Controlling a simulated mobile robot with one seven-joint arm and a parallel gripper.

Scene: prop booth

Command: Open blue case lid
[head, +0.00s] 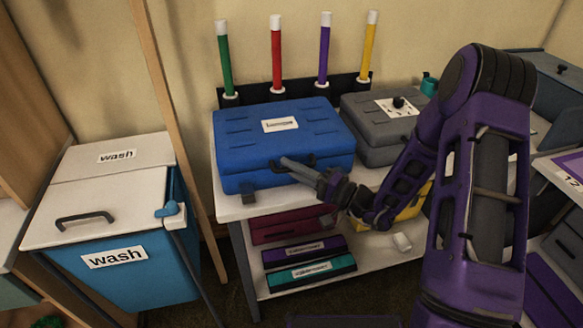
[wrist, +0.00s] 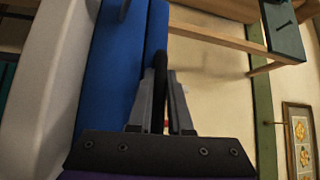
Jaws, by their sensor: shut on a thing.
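The blue case (head: 255,155) stands on a white-topped table with its lid (head: 315,120) down; a white label is on top. A black handle and dark latches are on its front. My gripper (head: 288,163) reaches in from the right and is at the front handle. In the wrist view, the blue case (wrist: 105,75) fills the left side, and my gripper (wrist: 162,85) is shut on the black handle (wrist: 160,68), one finger on each side of it. My gripper partly hides the handle in the head view.
A grey case (head: 375,150) stands right of the blue case. Coloured tubes (head: 276,55) stand in a rack behind. A blue wash bin (head: 150,275) with a white lid is at left, past a wooden post (head: 175,135). Flat boxes (head: 310,272) lie on the shelf below.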

